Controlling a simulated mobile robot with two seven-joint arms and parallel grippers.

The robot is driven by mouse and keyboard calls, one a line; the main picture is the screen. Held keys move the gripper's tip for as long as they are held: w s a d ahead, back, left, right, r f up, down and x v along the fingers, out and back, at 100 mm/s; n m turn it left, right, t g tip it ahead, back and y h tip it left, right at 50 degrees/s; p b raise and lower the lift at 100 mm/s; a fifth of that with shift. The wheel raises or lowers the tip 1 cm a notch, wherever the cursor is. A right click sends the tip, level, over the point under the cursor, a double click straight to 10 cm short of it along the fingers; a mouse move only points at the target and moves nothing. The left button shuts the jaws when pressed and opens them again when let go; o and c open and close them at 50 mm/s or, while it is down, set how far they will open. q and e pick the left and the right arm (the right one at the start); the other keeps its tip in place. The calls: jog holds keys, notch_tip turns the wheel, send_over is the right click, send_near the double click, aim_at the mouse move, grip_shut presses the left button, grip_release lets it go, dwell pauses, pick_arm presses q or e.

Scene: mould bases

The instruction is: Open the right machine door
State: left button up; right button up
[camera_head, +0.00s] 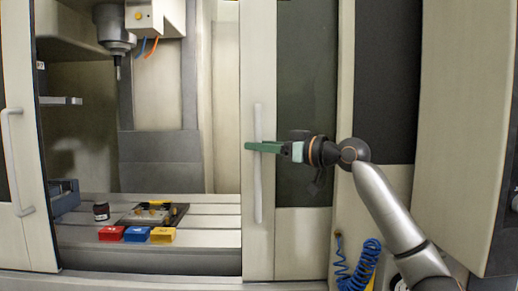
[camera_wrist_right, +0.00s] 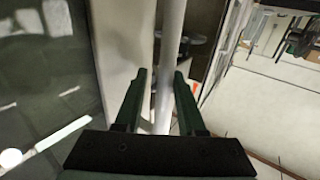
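The right machine door (camera_head: 306,112) is a light panel with a dark window, standing at the right of a wide opening into the machine. Its long vertical handle (camera_head: 258,195) is on the door's left edge. My right gripper (camera_head: 251,147) is level with the handle's middle, reaching in from the right. In the right wrist view, the handle (camera_wrist_right: 169,45) runs between its two dark green fingers (camera_wrist_right: 160,78). A gap shows between the left finger and the bar, so the fingers look open around it. My left gripper is not in view.
The left door (camera_head: 28,235) with its handle (camera_head: 14,160) stands at the far left. Inside are a spindle (camera_head: 115,35), a fixture (camera_head: 128,218), a dark jar (camera_head: 101,211) and red, blue and yellow blocks (camera_head: 136,234). A blue coiled hose (camera_head: 358,268) hangs below my right arm.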

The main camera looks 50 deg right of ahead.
jog(key=shift+o, duration=0.7)
jog(key=shift+a+f, duration=0.1)
jog(key=shift+s+f, duration=0.1)
jog(key=s+b, duration=0.1)
jog(key=s, duration=0.3)
jog(key=s+d+b, duration=0.1)
jog(key=s, duration=0.3)
jog(key=s+b, duration=0.1)
jog(key=s, duration=0.3)
jog(key=shift+s+d, duration=0.1)
jog(key=shift+d, duration=0.1)
